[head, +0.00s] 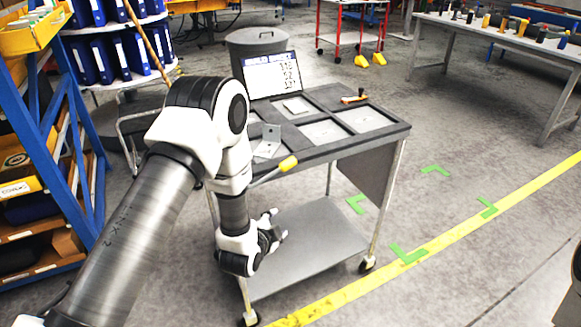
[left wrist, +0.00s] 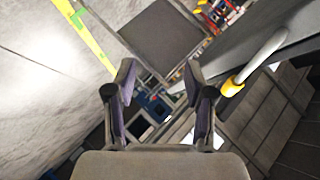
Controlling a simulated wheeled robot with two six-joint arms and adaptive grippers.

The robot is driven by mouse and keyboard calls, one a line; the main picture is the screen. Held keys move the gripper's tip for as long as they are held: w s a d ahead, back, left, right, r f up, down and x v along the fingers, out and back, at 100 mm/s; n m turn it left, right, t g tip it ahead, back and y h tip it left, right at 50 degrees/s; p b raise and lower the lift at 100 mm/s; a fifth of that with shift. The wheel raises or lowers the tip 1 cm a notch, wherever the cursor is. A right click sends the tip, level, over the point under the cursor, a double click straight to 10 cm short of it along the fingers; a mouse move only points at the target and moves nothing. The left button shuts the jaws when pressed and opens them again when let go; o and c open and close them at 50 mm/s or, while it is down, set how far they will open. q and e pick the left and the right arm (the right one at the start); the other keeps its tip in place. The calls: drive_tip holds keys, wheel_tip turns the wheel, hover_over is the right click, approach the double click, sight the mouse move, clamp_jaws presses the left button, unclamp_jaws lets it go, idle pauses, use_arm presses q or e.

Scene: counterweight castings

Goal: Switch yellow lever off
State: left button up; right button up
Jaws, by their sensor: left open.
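The yellow lever (head: 288,164) is a pale bar with a yellow grip, at the front edge of a grey cart's top. It points toward the front right of the cart in the head view. In the left wrist view the yellow grip (left wrist: 233,85) and its bent pale bar are at the right, outside the jaws. My left gripper (head: 279,223) is open and empty, below the lever and in front of the cart's top, apart from the lever. Its two fingers show spread in the left wrist view (left wrist: 160,76). My arm hides the cart's left part.
The cart (head: 385,141) has a recessed top with flat plates, a screen (head: 271,75) at the back and a lower shelf (head: 310,240). A blue rack (head: 75,120) stands at the left. A grey bin (head: 257,45) is behind.

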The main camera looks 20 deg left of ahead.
sight(287, 166)
use_arm(q)
drive_tip(key=w+a+r+t, duration=0.1)
drive_tip(key=w+r, duration=0.2)
drive_tip(key=r, duration=0.3)
drive_tip(key=w+a+r+t, duration=0.1)
drive_tip(key=w+r+t, duration=0.15)
drive_tip(key=r, duration=0.35)
drive_tip(key=shift+n+g+y, duration=0.3)
drive_tip(key=shift+g+y, duration=0.1)
drive_tip(key=shift+g, duration=0.05)
drive_tip(key=p+x, duration=0.1)
drive_tip(key=x, duration=0.6)
drive_tip(key=shift+w+d+f, duration=0.1)
drive_tip(key=shift+w+f, duration=0.05)
drive_tip(key=shift+w, duration=0.25)
clamp_jaws()
